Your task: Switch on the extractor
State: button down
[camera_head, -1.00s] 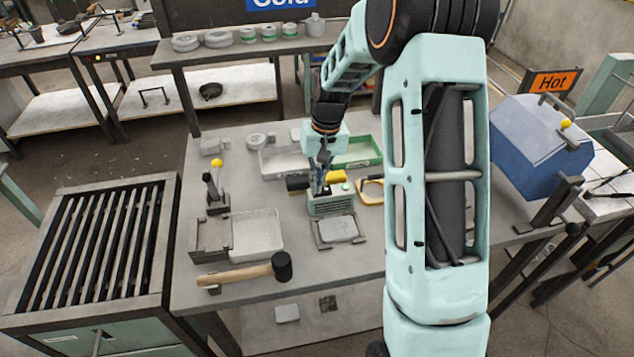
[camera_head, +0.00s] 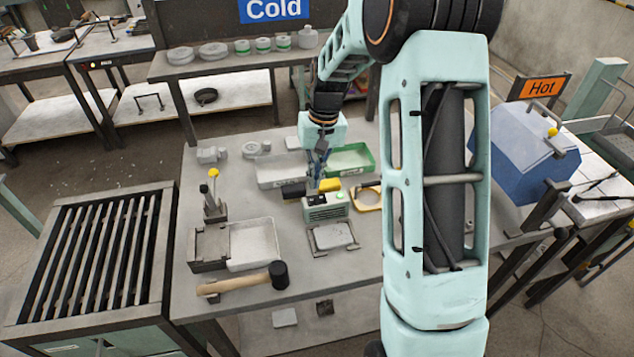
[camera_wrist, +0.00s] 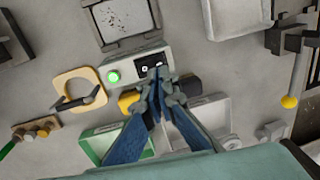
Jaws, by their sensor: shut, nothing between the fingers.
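A small pale green control box (camera_head: 326,208) stands on the middle of the grey table. Its top has a green round button (camera_wrist: 113,76) at one end and a dark panel with white marks (camera_wrist: 150,68) at the other. My gripper (camera_head: 314,188) points down at the box, fingers shut and empty. In the wrist view the fingertips (camera_wrist: 160,82) overlap the dark-panel end and hide part of it. I cannot tell whether they touch it. No part is labelled as the extractor.
A yellow-and-black object (camera_head: 328,185) lies just behind the box, and a yellow ring-shaped piece (camera_head: 368,207) is to its right. Pale and green trays (camera_head: 350,158) sit behind. A hammer (camera_head: 240,284) lies in front left. A slatted grate bench (camera_head: 90,250) stands left, a blue hooded box (camera_head: 527,150) right.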

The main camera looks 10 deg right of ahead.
notch_tip(320, 180, up, 9)
jog(key=a+b, duration=0.1)
dwell(0.5)
